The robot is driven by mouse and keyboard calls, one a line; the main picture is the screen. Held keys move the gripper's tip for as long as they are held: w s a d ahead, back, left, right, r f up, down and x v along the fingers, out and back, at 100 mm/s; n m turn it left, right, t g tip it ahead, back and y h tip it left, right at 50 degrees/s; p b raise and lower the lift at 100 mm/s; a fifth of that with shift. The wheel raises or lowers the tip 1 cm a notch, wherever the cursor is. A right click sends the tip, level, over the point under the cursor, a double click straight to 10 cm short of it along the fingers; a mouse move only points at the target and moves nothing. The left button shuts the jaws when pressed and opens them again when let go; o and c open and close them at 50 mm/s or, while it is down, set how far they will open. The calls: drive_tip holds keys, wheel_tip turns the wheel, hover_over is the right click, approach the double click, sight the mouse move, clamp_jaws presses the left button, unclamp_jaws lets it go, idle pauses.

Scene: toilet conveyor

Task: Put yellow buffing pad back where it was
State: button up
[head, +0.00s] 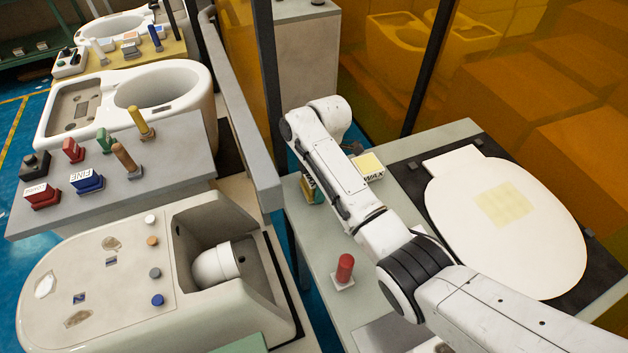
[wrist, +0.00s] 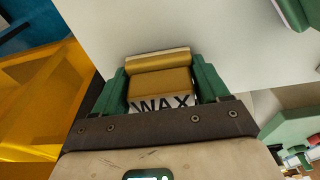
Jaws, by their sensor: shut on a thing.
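The yellow buffing pad (wrist: 158,85) is between the green fingers of my gripper (wrist: 160,72) in the wrist view. The gripper is shut on it. A white face lettered WAX shows at the pad's near side. In the head view, a small yellow and green patch (head: 310,189) shows left of my forearm, which seems to be the pad and fingers; the arm hides most of my gripper. A white holder lettered WAX (head: 373,176) with a pale yellow top sits on the grey-green bench, just right of my arm.
A white toilet lid (head: 540,240) with a pale yellow patch lies on the bench's right. A red-topped peg (head: 345,268) stands near the bench's left edge. A rail (head: 245,120) and toilet bodies (head: 170,85) are to the left. Amber panels (head: 500,80) stand behind.

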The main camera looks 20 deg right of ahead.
drive_tip(key=shift+f, duration=0.1)
drive_tip(key=o, duration=1)
drive_tip(key=r, duration=0.4)
drive_tip(key=d+r+p, duration=0.1)
drive_tip(key=r, duration=0.3)
drive_tip(key=d+r, duration=0.1)
drive_tip(key=r, duration=0.3)
drive_tip(key=shift+r, duration=0.1)
drive_tip(key=shift+a, duration=0.1)
